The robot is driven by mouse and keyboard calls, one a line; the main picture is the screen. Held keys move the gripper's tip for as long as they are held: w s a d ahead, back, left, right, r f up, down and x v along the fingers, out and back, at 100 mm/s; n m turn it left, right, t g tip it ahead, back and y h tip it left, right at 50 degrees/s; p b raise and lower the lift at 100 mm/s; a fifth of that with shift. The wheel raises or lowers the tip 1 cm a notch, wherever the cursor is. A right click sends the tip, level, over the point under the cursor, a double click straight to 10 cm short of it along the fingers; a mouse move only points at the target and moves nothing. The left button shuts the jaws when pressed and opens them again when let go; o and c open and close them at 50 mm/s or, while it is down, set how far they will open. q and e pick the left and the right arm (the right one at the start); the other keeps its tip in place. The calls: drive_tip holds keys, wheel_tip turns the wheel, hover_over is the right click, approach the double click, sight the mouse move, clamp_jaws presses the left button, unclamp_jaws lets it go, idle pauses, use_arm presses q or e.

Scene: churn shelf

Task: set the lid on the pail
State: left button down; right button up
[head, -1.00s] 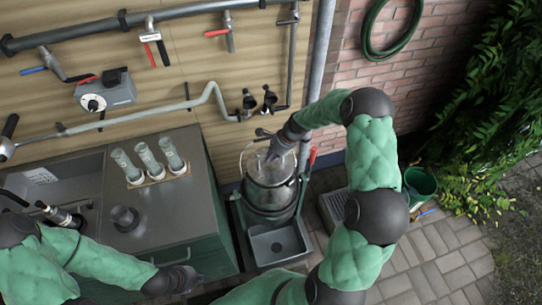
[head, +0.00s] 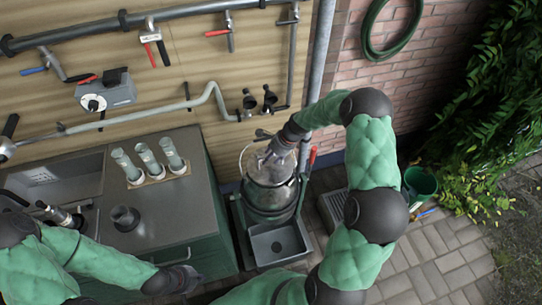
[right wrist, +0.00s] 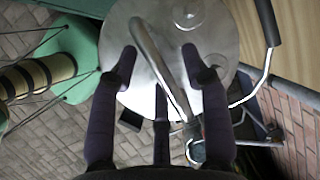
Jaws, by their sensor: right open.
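In the right wrist view, the round metal lid (right wrist: 150,85) has an arched bar handle and a small round fitting. My right gripper (right wrist: 159,54) is open, its fingers apart on either side of the handle. The lid appears to lie over the pail's mouth, but I cannot tell whether it is fully seated. My left gripper (head: 184,279) is low by the cabinet front, away from the pail; its fingers are unclear.
A grey basin (head: 279,243) sits in front of the pail. The metal-topped cabinet (head: 180,215) on the left carries a rack of glass tubes (head: 150,160). A grey downpipe (head: 319,60) runs behind.

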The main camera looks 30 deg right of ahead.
drive_tip(key=v, duration=1.2)
drive_tip(key=shift+d, duration=0.15)
